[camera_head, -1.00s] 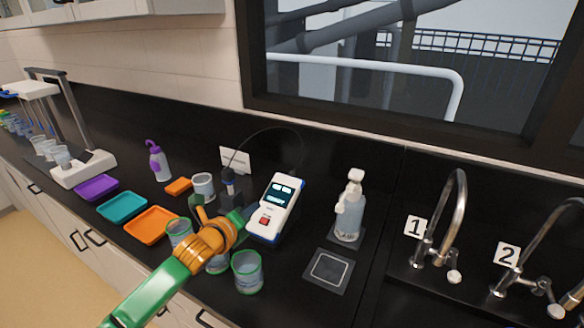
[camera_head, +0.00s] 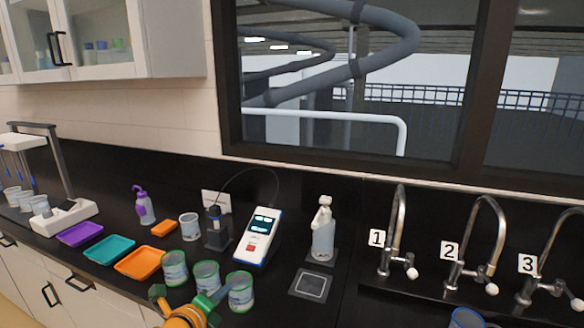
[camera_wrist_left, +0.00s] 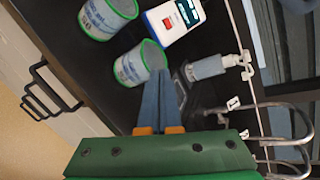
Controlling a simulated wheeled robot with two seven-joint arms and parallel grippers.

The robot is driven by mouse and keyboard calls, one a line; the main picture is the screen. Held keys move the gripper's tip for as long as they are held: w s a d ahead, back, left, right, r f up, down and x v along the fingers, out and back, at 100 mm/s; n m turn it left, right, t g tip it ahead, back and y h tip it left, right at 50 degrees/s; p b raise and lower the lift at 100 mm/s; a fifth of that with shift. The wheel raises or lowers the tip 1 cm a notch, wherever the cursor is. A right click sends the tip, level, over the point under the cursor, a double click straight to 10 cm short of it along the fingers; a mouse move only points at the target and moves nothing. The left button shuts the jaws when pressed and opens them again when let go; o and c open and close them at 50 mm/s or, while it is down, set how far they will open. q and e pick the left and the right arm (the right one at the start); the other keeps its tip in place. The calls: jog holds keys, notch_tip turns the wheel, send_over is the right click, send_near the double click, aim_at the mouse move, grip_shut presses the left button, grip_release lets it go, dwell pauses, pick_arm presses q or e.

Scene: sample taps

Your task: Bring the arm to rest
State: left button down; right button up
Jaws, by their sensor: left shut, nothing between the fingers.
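My left gripper (camera_head: 218,296) is low in the head view, in front of the green-rimmed cups. Its two blue-grey fingers (camera_wrist_left: 160,80) lie together in the left wrist view, with nothing between them. The fingertips overlap the view of a green-rimmed cup (camera_wrist_left: 137,64); I cannot tell whether they touch it. The orange wrist (camera_head: 185,318) of my left arm is at the bottom edge of the head view. My right gripper is not in view.
Green-rimmed cups (camera_head: 174,268) stand near the counter's front edge. Behind them are a white meter (camera_head: 259,238), a pump bottle (camera_head: 323,232) and a dark square pad (camera_head: 311,285). Coloured trays (camera_head: 108,250) lie left; numbered taps (camera_head: 398,235) and a blue-rimmed cup (camera_head: 467,318) are right.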

pick_arm(q)
jog(key=s+d+f+n+g, duration=0.4)
jog(key=s+f+n, duration=0.6)
jog(key=s, duration=0.3)
jog(key=s+a+f+n+g+y, duration=0.1)
jog(key=s+a+f+n+g, duration=0.15)
jog(key=s+n, duration=0.6)
jog(key=s+a+f+n+g+y, duration=0.25)
jog(key=s+n, duration=0.35)
jog(key=s, duration=0.5)
notch_tip(320, 180, down, 16)
jog(key=s+g, duration=0.1)
jog(key=g, duration=0.1)
jog(key=s+a+f+g, duration=0.1)
jog(key=s+a+f, duration=0.1)
jog(key=s+f, duration=0.8)
jog(key=s+m, duration=0.1)
jog(key=s, duration=0.1)
jog(key=shift+s+f, duration=0.35)
